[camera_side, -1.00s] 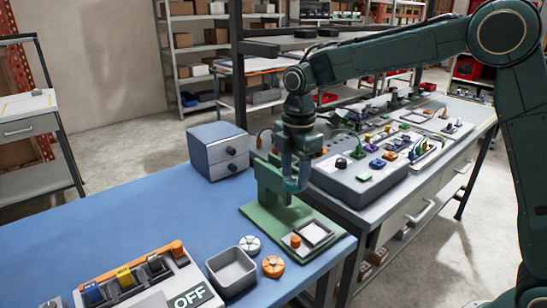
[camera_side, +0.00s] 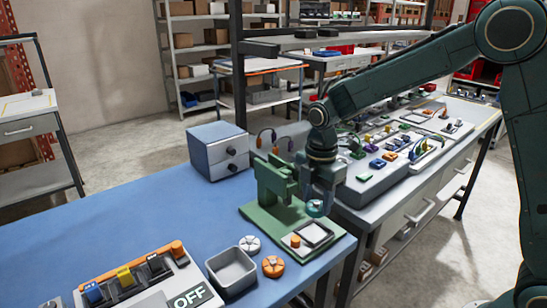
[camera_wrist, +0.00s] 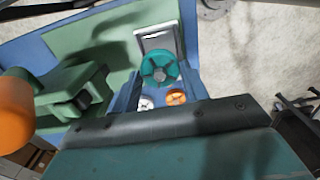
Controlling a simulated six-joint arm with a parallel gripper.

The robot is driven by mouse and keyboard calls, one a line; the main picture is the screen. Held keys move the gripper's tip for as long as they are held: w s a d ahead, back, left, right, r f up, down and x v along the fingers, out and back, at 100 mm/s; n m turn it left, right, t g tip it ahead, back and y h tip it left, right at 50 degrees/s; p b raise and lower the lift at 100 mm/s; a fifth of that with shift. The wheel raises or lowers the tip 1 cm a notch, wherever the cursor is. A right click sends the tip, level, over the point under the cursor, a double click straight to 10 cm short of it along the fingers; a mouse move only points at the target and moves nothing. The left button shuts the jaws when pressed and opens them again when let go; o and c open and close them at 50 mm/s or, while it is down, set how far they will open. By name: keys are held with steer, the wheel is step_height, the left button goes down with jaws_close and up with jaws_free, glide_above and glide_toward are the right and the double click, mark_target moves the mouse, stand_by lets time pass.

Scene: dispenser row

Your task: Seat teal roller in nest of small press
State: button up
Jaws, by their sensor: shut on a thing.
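The teal roller (camera_wrist: 160,69) is a spoked disc between my fingertips in the wrist view. It also shows low at my fingers in the side view (camera_side: 315,208). My gripper (camera_side: 318,204) is shut on the roller and holds it in the air beside the green small press (camera_side: 274,185). In the wrist view the press body (camera_wrist: 75,95) is left of the roller.
A white spoked wheel (camera_side: 250,244), an orange wheel (camera_side: 272,266) and a grey bin (camera_side: 252,272) sit in front of the press. The left blue tabletop (camera_side: 120,228) is clear.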

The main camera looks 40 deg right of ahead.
steer(key=shift+f, duration=2.65)
steer(key=shift+f, duration=0.5)
stand_by(0.4)
steer(key=o, duration=1.4)
steer(key=shift+c, duration=0.2)
steer(key=shift+r, duration=0.15)
steer(key=shift+r, duration=3.4)
